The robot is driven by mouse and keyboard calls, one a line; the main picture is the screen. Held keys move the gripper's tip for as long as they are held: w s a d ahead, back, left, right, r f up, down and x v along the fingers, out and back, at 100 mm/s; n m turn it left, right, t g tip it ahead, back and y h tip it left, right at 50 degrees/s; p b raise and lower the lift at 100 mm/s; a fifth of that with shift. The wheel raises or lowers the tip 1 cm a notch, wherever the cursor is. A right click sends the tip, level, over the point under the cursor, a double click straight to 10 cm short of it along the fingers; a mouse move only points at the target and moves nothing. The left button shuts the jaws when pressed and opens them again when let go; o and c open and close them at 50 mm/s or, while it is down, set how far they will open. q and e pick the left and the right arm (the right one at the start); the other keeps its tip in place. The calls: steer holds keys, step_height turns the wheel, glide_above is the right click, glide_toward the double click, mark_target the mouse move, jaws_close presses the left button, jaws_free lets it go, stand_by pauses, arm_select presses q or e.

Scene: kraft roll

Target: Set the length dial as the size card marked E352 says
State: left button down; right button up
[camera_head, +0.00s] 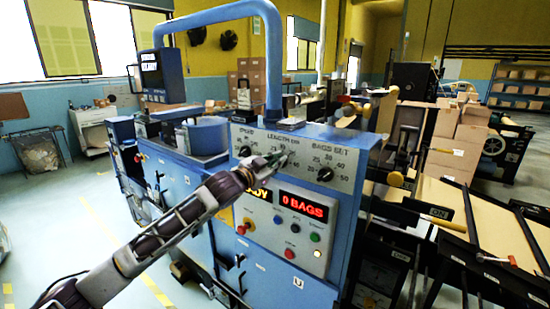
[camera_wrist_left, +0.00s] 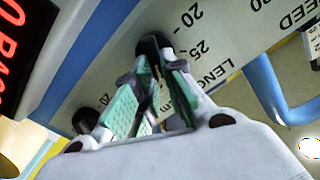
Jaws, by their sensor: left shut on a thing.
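The length dial (camera_wrist_left: 150,44) shows as a black knob between my left fingertips in the left wrist view. In the head view the fingers cover most of it, below the word LENGTH on the grey panel (camera_head: 262,139). My left gripper (camera_head: 284,158) is shut on this knob, and its green pads (camera_wrist_left: 158,62) show in the left wrist view. Marks 20 and 25 are readable beside the knob; where its pointer stands is hidden. Small cards (camera_head: 290,124) lie on top of the machine, too small to read, so I cannot tell which is E352. My right gripper is not in view.
The speed dial (camera_head: 245,151) is left of the length dial and the bags-set dial (camera_head: 325,174) is right. Below are a red display reading 0 BAGS (camera_head: 303,206) and several buttons. A blue tube (camera_head: 272,60) arches over the machine. Open floor lies at left.

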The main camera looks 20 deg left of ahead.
arm_select(q)
steer(key=shift+d+f+m, duration=0.1)
steer(key=shift+m, duration=0.75)
steer(key=shift+d+f+m, duration=0.1)
steer(key=shift+m, duration=0.75)
steer(key=c, duration=1.5)
jaws_free()
steer(key=shift+s, duration=0.25)
steer(key=v, duration=1.1)
steer(key=shift+s+a, duration=0.15)
steer(key=shift+s, duration=0.15)
